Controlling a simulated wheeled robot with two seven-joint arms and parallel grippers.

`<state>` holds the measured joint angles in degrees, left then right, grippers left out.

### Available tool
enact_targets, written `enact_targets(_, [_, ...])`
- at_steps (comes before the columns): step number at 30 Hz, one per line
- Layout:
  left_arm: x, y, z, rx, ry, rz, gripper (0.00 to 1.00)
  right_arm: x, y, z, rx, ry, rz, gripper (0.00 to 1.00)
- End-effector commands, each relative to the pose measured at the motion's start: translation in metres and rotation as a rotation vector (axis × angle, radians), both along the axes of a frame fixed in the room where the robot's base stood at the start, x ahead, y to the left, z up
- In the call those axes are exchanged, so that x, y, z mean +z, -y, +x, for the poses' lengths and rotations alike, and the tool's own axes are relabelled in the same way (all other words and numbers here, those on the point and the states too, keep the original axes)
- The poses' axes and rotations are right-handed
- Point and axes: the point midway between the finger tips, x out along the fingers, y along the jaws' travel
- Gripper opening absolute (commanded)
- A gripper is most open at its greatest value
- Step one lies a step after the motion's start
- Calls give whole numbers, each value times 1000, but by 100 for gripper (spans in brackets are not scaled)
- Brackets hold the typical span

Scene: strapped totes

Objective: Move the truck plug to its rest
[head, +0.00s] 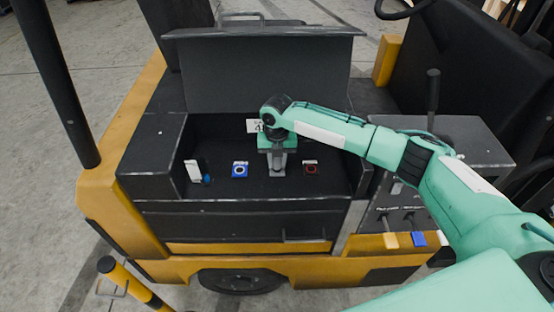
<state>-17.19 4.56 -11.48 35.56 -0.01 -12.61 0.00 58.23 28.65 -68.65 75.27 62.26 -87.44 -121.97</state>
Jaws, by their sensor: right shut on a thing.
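My right gripper (278,168) points down into the open compartment of the truck. It is shut on a small grey piece, apparently the truck plug, mostly hidden by the fingers. A blue connector with a pale face (240,170) is to its left, apart from it. A dark red connector (311,168) is to its right, also apart. I cannot tell which of these spots is the rest. My left gripper is not in view.
The raised dark lid (262,75) stands behind the compartment (160,150). A white upright plate (193,171) and a small blue piece (207,179) are at its left. A lever (432,95) rises at the right. A yellow-black post (130,284) stands in front.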

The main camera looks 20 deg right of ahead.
Motion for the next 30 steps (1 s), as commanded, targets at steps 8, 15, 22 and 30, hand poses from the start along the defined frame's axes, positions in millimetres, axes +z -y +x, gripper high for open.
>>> enact_targets(8, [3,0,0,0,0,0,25,0,0,0,0,0,0,0])
enact_targets(15, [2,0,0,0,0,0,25,-1,0,0,0,0,0,0])
enact_targets(22, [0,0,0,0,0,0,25,-6,0,0,0,0,0,0])
enact_targets(30, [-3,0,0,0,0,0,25,-11,0,0,0,0,0,0])
